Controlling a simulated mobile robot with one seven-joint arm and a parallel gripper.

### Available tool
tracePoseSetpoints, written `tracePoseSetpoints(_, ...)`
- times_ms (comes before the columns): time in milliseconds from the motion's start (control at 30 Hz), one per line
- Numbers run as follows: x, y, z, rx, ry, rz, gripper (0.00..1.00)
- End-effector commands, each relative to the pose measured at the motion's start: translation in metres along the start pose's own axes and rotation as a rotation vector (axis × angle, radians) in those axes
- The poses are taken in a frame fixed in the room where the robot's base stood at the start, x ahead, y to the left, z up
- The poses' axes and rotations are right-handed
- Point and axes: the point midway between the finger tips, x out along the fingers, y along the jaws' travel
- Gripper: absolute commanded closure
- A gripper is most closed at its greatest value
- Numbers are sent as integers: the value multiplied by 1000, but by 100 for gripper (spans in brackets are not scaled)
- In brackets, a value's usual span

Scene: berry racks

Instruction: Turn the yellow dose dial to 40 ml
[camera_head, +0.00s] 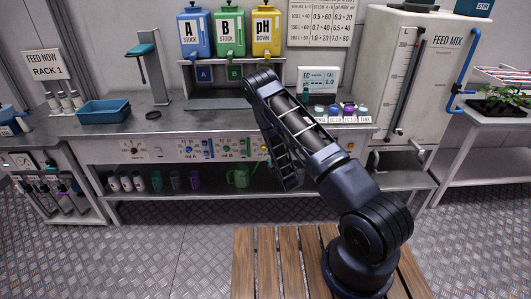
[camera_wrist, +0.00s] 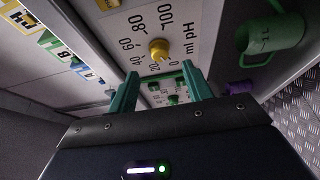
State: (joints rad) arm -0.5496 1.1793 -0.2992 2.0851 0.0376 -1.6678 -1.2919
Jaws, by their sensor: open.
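The yellow dose dial (camera_wrist: 158,49) sits on a white panel in the wrist view. Its printed scale runs from 0 through 20, 40, 60 and 80 to 100, beside "ml pH", and appears upside down. I cannot tell surely which mark the dial points at. My gripper (camera_wrist: 160,84) is open, its two teal fingers apart and pointing toward the panel. The dial shows beyond the fingertips, roughly in line with the gap, with nothing held.
Blue, green and yellow stock tanks (camera_head: 266,35) stand above the bench (camera_head: 180,118).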

Motion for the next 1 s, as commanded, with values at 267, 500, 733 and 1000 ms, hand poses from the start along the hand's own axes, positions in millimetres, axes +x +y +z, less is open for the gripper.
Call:
tracePoseSetpoints(267, 44, 0, 0, 1, 0, 0, 50)
tracePoseSetpoints(500, 60, 0, 0, 1, -1, 0, 50)
tracePoseSetpoints(733, 62, 0, 0, 1, -1, -1, 50)
tracePoseSetpoints(1000, 62, 0, 0, 1, -1, -1, 87)
